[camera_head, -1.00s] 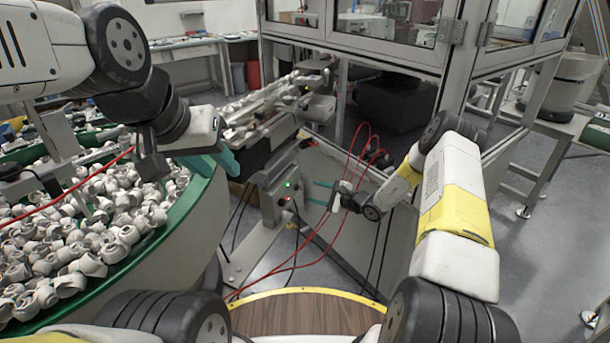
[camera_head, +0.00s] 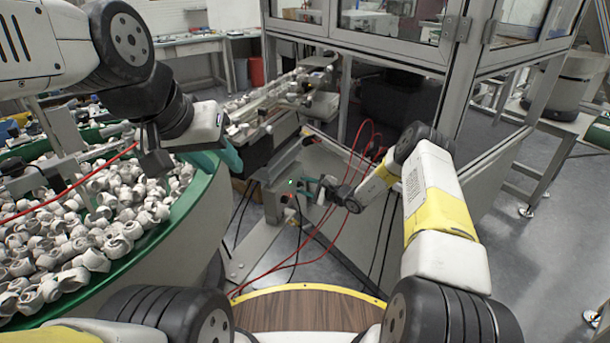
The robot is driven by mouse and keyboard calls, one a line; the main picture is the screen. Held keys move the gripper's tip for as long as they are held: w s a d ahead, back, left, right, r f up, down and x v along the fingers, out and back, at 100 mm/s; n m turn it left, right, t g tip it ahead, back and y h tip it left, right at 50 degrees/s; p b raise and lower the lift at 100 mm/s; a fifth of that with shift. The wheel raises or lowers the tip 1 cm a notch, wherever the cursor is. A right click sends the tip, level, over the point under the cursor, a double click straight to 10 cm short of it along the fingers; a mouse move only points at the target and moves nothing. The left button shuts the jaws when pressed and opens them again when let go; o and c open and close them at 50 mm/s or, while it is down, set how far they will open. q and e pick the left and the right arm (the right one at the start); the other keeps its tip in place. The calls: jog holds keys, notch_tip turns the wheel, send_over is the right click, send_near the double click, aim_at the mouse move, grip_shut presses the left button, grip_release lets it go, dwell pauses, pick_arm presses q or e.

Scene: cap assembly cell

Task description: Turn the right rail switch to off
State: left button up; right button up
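The rail control box (camera_head: 272,196) stands at the end of the rail, with a small lit green light (camera_head: 291,182) on its face. A switch knob near the light is too small and too covered to read its position. My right gripper (camera_head: 304,184) is right at the face of this box, its teal fingers pointing left at it. I cannot tell if they touch the knob or how far apart they are. My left gripper (camera_head: 232,156) hangs beside the green rim of the parts bowl, away from the box. Its teal fingers overlap in view, and I see nothing held.
A large green-rimmed bowl (camera_head: 203,205) full of white caps fills the left. The rail (camera_head: 262,112) runs back from the box. Red cables (camera_head: 330,238) loop below and behind my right gripper. A framed glass enclosure (camera_head: 400,52) stands behind at the right.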

grip_shut()
jog(key=shift+m, duration=0.3)
jog(key=shift+w+d+r+m+g+y, duration=0.1)
jog(key=shift+w+m+g+y, duration=0.05)
jog(key=shift+m+g, duration=0.65)
jog(key=shift+w+d+r+m+g+y, duration=0.1)
jog(key=shift+m+g+y, duration=0.1)
jog(key=shift+m+g, duration=0.6)
jog(key=shift+w+m+g+y, duration=0.15)
jog(key=shift+m+g, duration=0.35)
jog(key=shift+m, duration=0.6)
jog(key=shift+o, duration=2)
grip_release()
